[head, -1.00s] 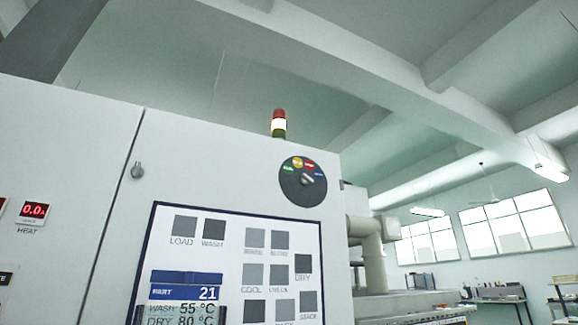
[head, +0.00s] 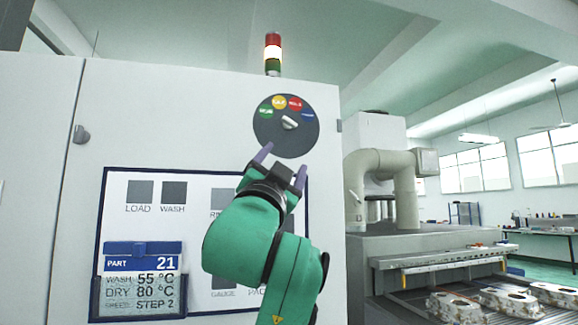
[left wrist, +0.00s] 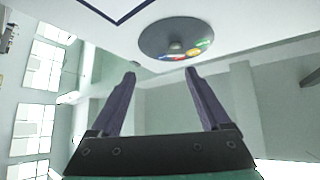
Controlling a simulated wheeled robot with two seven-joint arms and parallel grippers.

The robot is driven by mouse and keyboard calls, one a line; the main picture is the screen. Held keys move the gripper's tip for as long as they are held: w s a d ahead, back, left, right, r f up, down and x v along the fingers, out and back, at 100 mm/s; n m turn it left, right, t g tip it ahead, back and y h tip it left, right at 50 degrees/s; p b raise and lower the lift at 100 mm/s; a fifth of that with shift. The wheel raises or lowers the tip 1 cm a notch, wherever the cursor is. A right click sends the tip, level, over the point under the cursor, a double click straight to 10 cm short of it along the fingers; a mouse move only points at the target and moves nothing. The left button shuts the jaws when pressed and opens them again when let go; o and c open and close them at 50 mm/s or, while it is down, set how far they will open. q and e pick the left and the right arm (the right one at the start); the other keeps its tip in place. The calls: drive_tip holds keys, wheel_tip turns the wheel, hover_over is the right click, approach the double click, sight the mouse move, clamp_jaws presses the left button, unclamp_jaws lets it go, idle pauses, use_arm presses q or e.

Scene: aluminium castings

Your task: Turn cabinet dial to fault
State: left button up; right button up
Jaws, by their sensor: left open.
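The cabinet dial (head: 286,126) is a dark round disc high on the white cabinet front, with green, yellow, red and blue marks along its upper part. A pale knob (head: 289,122) sits at its middle. My left gripper (head: 282,160) is open and empty just below the dial, its two purple fingers pointing up at it. In the left wrist view the dial (left wrist: 176,39) and its knob (left wrist: 176,45) lie beyond the open fingertips (left wrist: 161,73), apart from them. The dial's small lettering is too small to read surely. My right gripper is not in view.
A signal tower (head: 273,54) stands above the cabinet (head: 200,110). A framed panel (head: 118,178) with a part card (head: 142,264) is below left of the dial. At right are a pipe (head: 404,190) and a conveyor with castings (head: 507,300).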

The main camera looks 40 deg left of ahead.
sight(289, 123)
use_arm(q)
drive_tip(key=shift+y, duration=0.5)
drive_tip(key=p+x, duration=0.3)
drive_tip(key=x, duration=0.2)
drive_tip(key=s+r+p+x, duration=0.1)
drive_tip(key=p+x, duration=0.2)
drive_tip(key=x, duration=0.1)
drive_tip(key=s+r+p+x, duration=0.1)
drive_tip(key=p+x, duration=0.2)
drive_tip(key=x, duration=0.2)
drive_tip(key=shift+w+a+r+p, duration=0.2)
drive_tip(key=shift+a+r+p, duration=0.1)
drive_tip(key=shift+p, duration=0.1)
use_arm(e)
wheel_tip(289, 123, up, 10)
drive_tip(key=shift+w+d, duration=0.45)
use_arm(q)
drive_tip(key=shift+f, duration=0.1)
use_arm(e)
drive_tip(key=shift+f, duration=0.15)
use_arm(q)
clamp_jaws()
